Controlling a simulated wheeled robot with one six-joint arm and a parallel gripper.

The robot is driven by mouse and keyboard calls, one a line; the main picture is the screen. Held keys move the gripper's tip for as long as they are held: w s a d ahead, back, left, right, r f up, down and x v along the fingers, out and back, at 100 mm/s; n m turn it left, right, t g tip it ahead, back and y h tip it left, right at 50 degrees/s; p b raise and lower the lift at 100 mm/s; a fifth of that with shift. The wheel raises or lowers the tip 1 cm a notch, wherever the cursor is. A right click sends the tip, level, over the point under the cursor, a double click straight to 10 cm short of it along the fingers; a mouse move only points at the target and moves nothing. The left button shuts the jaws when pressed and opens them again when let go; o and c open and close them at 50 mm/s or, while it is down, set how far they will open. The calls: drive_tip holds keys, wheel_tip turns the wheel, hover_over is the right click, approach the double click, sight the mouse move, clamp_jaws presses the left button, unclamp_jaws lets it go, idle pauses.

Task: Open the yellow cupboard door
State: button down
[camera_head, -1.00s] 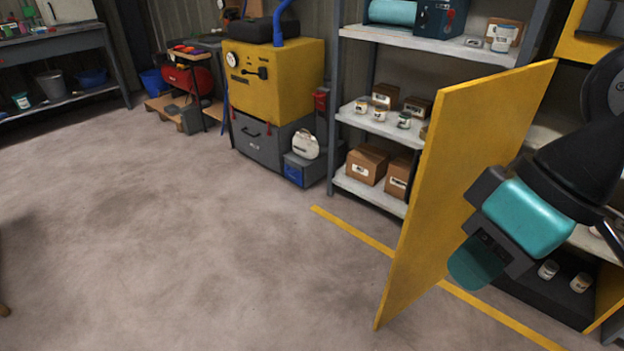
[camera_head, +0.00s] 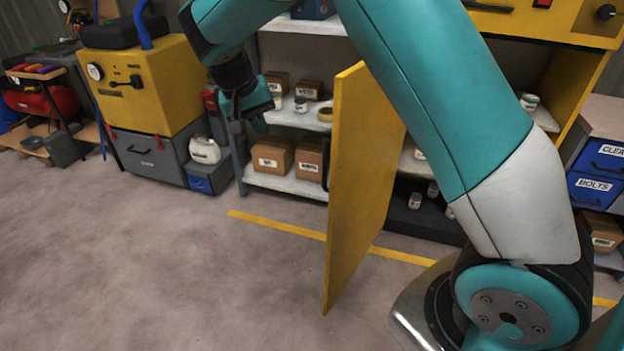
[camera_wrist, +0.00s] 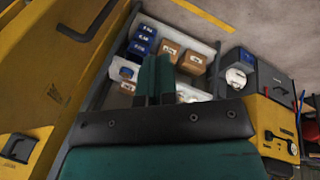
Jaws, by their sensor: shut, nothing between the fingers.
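The yellow cupboard door (camera_head: 358,190) stands swung open, out from the yellow cupboard (camera_head: 545,28), seen steeply from the side in the head view. A dark handle shows at its left edge (camera_head: 327,163). My arm crosses in front and hides part of the door and the cupboard opening. My gripper (camera_head: 246,118) is left of the door, apart from it, in front of the grey shelf. In the wrist view the shut teal fingers (camera_wrist: 153,80) hold nothing. A yellow panel with a dark bar handle (camera_wrist: 88,22) lies left of them there.
The grey shelf (camera_head: 290,185) with boxes and jars stands behind my gripper. A yellow machine on a grey cabinet (camera_head: 150,85) is further left. Blue drawers (camera_head: 598,190) stand at the right. The floor at left front (camera_head: 150,270) is clear.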

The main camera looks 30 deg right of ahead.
drive_tip(key=w+d+f+m+g+h, duration=0.1)
drive_tip(key=w+d+f+m+h, duration=0.1)
drive_tip(key=f+m, duration=0.3)
drive_tip(key=w+d+f+m+g+h, duration=0.1)
drive_tip(key=w+d+f+m+g, duration=0.2)
drive_tip(key=f, duration=0.4)
drive_tip(key=s+d+f+t, duration=0.1)
drive_tip(key=s+d+f, duration=0.5)
drive_tip(key=d+f, duration=0.1)
drive_tip(key=shift+s+d+f+m, duration=0.25)
drive_tip(key=shift+d+f+m, duration=0.05)
drive_tip(key=shift+f, duration=0.25)
